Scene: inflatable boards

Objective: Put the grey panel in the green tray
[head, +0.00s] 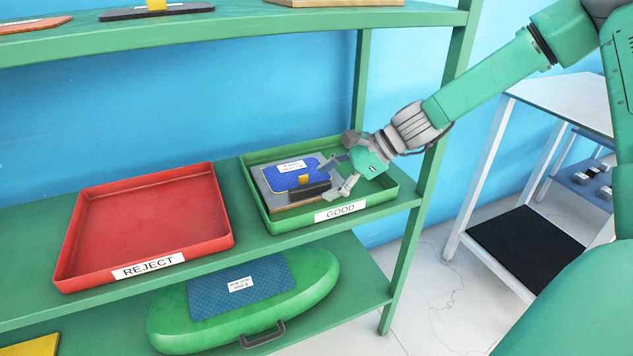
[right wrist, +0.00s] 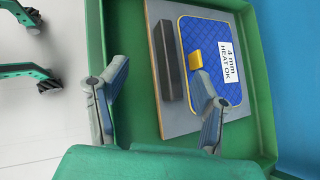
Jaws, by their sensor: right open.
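The grey panel (head: 266,194) lies in the green tray (head: 292,223), labelled GOOD, on the middle shelf. A blue quilted pad (head: 282,178), a dark bar handle and a yellow block are on the panel. In the right wrist view the grey panel (right wrist: 182,126) lies flat inside the green tray (right wrist: 262,75). My right gripper (head: 338,176) is open over the tray's right part. In the right wrist view its fingers (right wrist: 160,75) stand apart, one over the tray floor beside the panel, the other over the pad; the handle is not between closed fingers. My left gripper is not in view.
An empty red tray (head: 145,220) labelled REJECT stands left of the green tray. A green inflatable board (head: 315,280) with a blue patch lies on the shelf below. A shelf post (head: 405,240) rises at the right; a white table (head: 565,105) stands beyond it.

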